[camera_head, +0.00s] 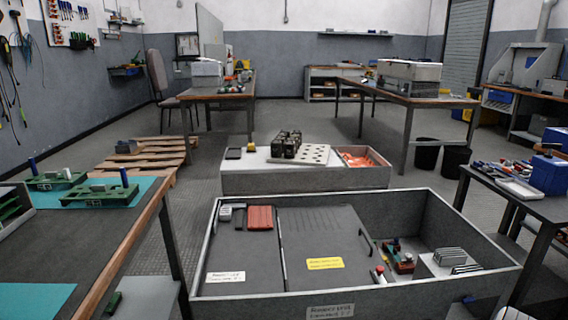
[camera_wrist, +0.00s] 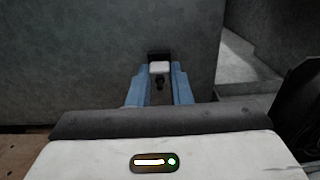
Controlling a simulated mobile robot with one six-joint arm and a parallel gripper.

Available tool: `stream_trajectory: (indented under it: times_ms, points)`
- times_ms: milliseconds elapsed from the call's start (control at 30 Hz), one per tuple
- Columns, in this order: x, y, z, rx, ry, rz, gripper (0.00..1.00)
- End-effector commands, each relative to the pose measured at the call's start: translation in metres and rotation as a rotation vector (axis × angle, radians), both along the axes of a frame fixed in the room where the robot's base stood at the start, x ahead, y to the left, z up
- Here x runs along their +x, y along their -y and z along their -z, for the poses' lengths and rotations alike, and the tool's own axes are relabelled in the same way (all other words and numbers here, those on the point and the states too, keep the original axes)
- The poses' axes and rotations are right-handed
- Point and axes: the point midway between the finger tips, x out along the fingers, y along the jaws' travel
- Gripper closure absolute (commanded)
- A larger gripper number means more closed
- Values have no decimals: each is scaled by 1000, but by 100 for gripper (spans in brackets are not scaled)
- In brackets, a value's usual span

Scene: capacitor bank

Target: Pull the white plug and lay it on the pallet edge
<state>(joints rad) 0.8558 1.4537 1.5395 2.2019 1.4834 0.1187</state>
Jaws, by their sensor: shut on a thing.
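In the wrist view, my gripper (camera_wrist: 159,82) reaches forward with its two blue fingers closed around the white plug (camera_wrist: 159,67). The plug shows as a small white block between the fingertips. A black piece (camera_wrist: 159,54) sits right behind and above it, against a grey surface. I cannot tell whether the plug is seated in that piece or apart from it. The wooden pallet (camera_head: 140,168) lies on the floor at the left in the head view, with a small grey object (camera_head: 127,146) on its far-left part. My gripper is not seen in the head view.
A grey upright panel (camera_wrist: 75,55) fills much of the wrist view, with brown wood (camera_wrist: 14,150) at lower left. In the head view, an open grey crate (camera_head: 440,210) stands in front. A workbench (camera_head: 145,215) stands at left.

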Motion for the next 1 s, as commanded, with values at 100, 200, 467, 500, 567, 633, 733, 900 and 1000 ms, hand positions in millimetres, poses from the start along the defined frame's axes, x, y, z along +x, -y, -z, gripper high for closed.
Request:
stream_trajectory:
  times_ms: [100,200,467,500,567,633,733,900,1000]
  points:
    - [-5,0,0,1,0,0,100]
    - [-9,1,0,1,-1,1,100]
    - [-20,2,0,2,-1,1,100]
    - [-21,2,0,1,-1,1,100]
    - [-23,2,0,1,-1,0,100]
    - [-26,2,0,1,0,1,100]
    - [-30,2,0,1,0,1,100]
    - [-37,3,0,2,-1,1,100]
    - [-41,3,0,2,-1,0,100]
